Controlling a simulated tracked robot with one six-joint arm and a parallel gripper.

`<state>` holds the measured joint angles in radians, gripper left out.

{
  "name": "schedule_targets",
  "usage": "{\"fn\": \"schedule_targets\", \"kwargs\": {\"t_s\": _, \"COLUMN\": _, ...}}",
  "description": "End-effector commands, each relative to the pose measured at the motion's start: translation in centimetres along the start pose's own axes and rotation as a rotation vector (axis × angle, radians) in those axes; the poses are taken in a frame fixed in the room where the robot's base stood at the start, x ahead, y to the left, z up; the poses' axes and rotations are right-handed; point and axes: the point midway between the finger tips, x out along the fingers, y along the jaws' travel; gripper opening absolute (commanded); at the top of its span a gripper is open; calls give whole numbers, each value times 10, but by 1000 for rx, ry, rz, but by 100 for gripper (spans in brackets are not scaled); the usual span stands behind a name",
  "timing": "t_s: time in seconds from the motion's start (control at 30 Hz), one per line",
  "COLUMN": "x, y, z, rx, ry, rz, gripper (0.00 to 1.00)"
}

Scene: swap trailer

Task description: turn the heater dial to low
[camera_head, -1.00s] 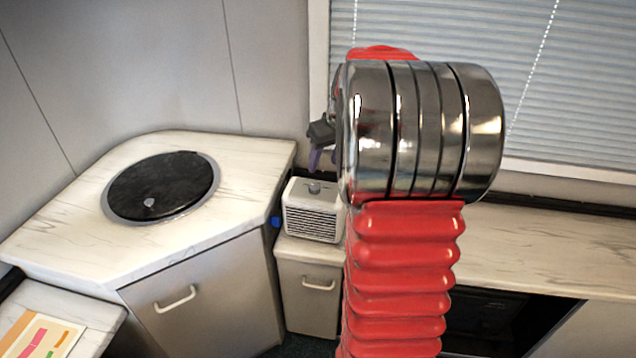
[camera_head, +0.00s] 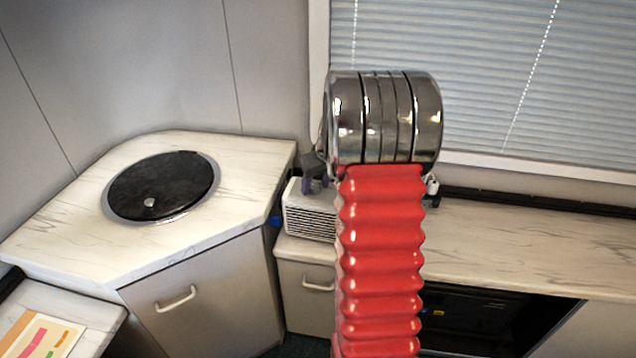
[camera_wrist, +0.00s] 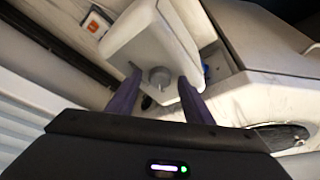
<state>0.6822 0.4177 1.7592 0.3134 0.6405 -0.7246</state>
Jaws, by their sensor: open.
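The heater (camera_head: 312,212) is a small white box with a slatted front, standing on the low cabinet beside the corner counter. Its right part is hidden behind my arm in the head view. In the wrist view the heater's top (camera_wrist: 155,50) shows a round grey dial (camera_wrist: 159,76) with a small pointer. My gripper (camera_wrist: 156,92) is open, with its two purple fingers on either side of the dial in that view. Whether they touch it I cannot tell. In the head view my gripper (camera_head: 314,185) is partly hidden at the heater's top.
The corner counter (camera_head: 75,225) with a round black lid (camera_head: 165,185) stands left of the heater, a little higher. A long worktop (camera_head: 530,245) runs to the right under the window blind (camera_head: 500,80). The wall is close behind the heater.

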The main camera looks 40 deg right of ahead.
Motion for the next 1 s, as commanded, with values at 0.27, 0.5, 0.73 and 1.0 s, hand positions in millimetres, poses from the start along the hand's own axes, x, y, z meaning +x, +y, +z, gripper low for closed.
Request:
{"fn": "schedule_targets", "kwargs": {"t_s": 0.27, "x": 0, "y": 0, "z": 0, "rx": 1, "ry": 0, "rz": 0, "gripper": 42}}
{"fn": "schedule_targets", "kwargs": {"t_s": 0.5, "x": 0, "y": 0, "z": 0, "rx": 1, "ry": 0, "rz": 0, "gripper": 25}}
{"fn": "schedule_targets", "kwargs": {"t_s": 0.73, "x": 0, "y": 0, "z": 0, "rx": 1, "ry": 0, "rz": 0, "gripper": 9}}
{"fn": "schedule_targets", "kwargs": {"t_s": 1.0, "x": 0, "y": 1, "z": 0, "rx": 8, "ry": 0, "rz": 3, "gripper": 5}}
